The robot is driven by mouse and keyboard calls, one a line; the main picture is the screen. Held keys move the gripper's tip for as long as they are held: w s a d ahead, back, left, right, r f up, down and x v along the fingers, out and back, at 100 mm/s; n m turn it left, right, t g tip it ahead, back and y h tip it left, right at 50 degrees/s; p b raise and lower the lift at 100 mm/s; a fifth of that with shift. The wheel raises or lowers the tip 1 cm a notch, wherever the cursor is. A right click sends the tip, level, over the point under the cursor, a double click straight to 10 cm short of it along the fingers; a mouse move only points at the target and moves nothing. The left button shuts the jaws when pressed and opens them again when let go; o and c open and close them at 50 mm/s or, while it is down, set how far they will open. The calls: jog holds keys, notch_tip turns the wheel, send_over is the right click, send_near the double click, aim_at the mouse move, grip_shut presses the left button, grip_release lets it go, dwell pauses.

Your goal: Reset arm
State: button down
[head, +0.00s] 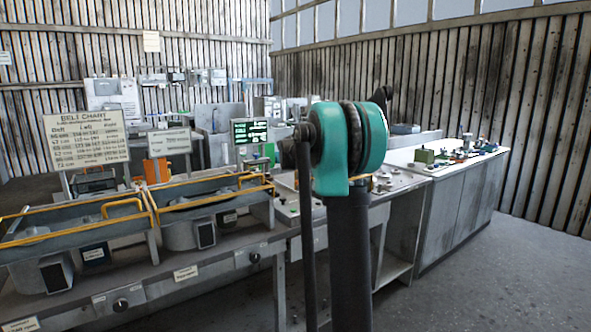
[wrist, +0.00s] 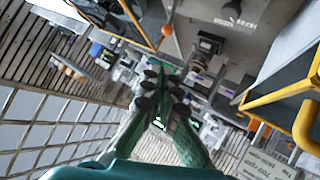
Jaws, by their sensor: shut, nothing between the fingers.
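My gripper (wrist: 163,88) shows in the wrist view, its two green fingers with dark joints converging to tips close together. It is shut and empty. The wrist view is strongly tilted, with the wall and windows at its lower left. In the head view my arm, with its teal joint and dark links, rises in front of the bench; I cannot make out the gripper there. No object touches the fingers in the wrist view.
A long bench (head: 192,272) carries grey troughs with yellow rails (head: 75,235). A belt chart sign (head: 85,140) and a green-lit screen (head: 250,131) stand behind. A grey cabinet (head: 462,205) with small parts on top is at the right. Open floor (head: 500,285) lies at the lower right.

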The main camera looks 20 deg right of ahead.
jog(key=s+a+f+g+y, duration=0.1)
jog(key=s+a+f, duration=0.3)
jog(key=s+f, duration=0.6)
jog(key=s+a+f+g+y, duration=0.1)
jog(key=s+a+f+g, duration=0.2)
jog(key=s+f, duration=0.7)
jog(key=s+a+f+g+y, duration=0.1)
jog(key=s+f, duration=0.8)
jog(key=s, duration=2.3)
jog(key=a+g, duration=0.2)
jog(key=a, duration=0.2)
jog(key=shift+s+f+m+y, duration=0.3)
jog(key=shift+f+y, duration=0.1)
jog(key=c, duration=2.2)
grip_release()
